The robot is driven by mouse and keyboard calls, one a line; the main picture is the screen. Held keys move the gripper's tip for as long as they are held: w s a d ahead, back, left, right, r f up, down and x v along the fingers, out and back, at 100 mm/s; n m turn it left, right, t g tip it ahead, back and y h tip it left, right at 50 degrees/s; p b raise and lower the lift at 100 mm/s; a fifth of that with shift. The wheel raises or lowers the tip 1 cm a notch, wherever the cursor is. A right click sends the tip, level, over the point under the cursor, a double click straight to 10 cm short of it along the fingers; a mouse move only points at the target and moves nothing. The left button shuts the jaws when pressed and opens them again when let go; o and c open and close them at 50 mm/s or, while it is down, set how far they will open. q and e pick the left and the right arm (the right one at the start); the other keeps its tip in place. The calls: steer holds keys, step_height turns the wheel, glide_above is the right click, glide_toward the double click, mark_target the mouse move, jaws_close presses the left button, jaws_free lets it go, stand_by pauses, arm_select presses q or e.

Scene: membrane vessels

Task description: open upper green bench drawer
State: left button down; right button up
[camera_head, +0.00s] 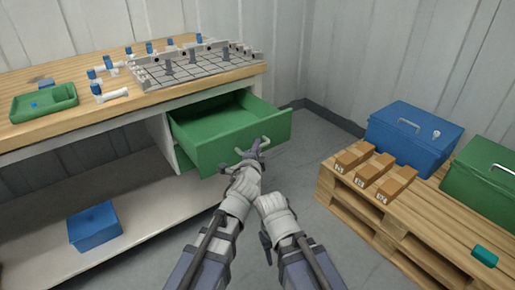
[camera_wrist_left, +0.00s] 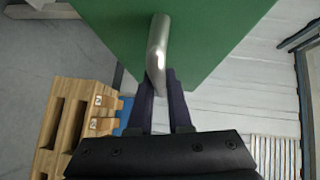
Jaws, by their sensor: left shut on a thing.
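The upper green bench drawer (camera_head: 225,134) is pulled out from under the wooden bench top, and its inside shows from above. Its front carries a grey bar handle (camera_head: 262,145). My left gripper (camera_head: 254,152) is at this handle and shut on it. In the left wrist view the metal handle (camera_wrist_left: 158,45) runs down between the two dark fingers (camera_wrist_left: 158,88), against the green drawer front (camera_wrist_left: 205,35). My right arm's wrist (camera_head: 273,203) is close beside the left one, lower and to the right. The right fingers are not clearly visible.
The bench top (camera_head: 110,110) holds a grey rack (camera_head: 195,66), blue-capped white vessels (camera_head: 110,95) and a green tray (camera_head: 43,102). A blue box (camera_head: 94,226) is on the lower shelf. At right, a pallet (camera_head: 380,222) bears small cartons and larger blue and green boxes.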

arm_select(q)
steer(key=c, duration=0.9)
jaws_free()
steer(key=shift+o, duration=0.2)
